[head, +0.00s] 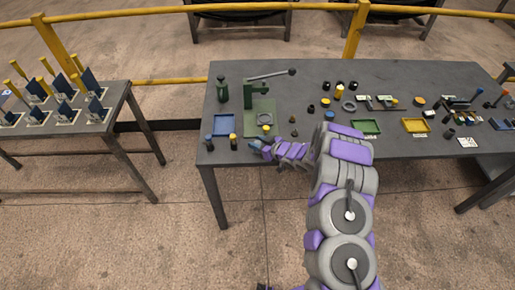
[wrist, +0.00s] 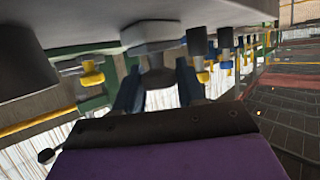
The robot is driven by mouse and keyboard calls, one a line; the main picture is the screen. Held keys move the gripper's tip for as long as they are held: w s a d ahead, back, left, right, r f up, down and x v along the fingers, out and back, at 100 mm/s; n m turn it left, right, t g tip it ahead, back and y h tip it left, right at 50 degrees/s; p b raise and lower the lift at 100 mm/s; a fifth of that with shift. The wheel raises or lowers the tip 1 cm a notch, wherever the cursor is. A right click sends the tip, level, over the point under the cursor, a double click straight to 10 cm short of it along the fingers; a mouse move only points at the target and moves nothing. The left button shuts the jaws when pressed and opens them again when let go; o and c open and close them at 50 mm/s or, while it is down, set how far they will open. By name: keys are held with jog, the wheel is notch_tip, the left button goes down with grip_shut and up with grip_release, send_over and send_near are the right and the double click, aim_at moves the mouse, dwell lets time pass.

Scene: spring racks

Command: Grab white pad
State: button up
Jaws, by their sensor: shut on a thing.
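My gripper (head: 258,146) is at the front edge of the grey table, just right of two small dark pegs and in front of the green press. In the wrist view its two dark blue fingers (wrist: 158,88) close around a small greyish, round-ended piece (wrist: 157,76). The piece looks grey in the shade, and I cannot tell whether it is the white pad. No white pad shows clearly elsewhere. In the head view the fingers largely hide what they hold.
The grey table (head: 300,78) carries a green press (head: 258,96), a blue tray (head: 224,124), a green tray (head: 366,127) and a yellow tray (head: 415,125). A rack table (head: 62,110) stands further left.

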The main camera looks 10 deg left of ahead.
jog(key=c, duration=0.3)
jog(key=shift+c, duration=0.2)
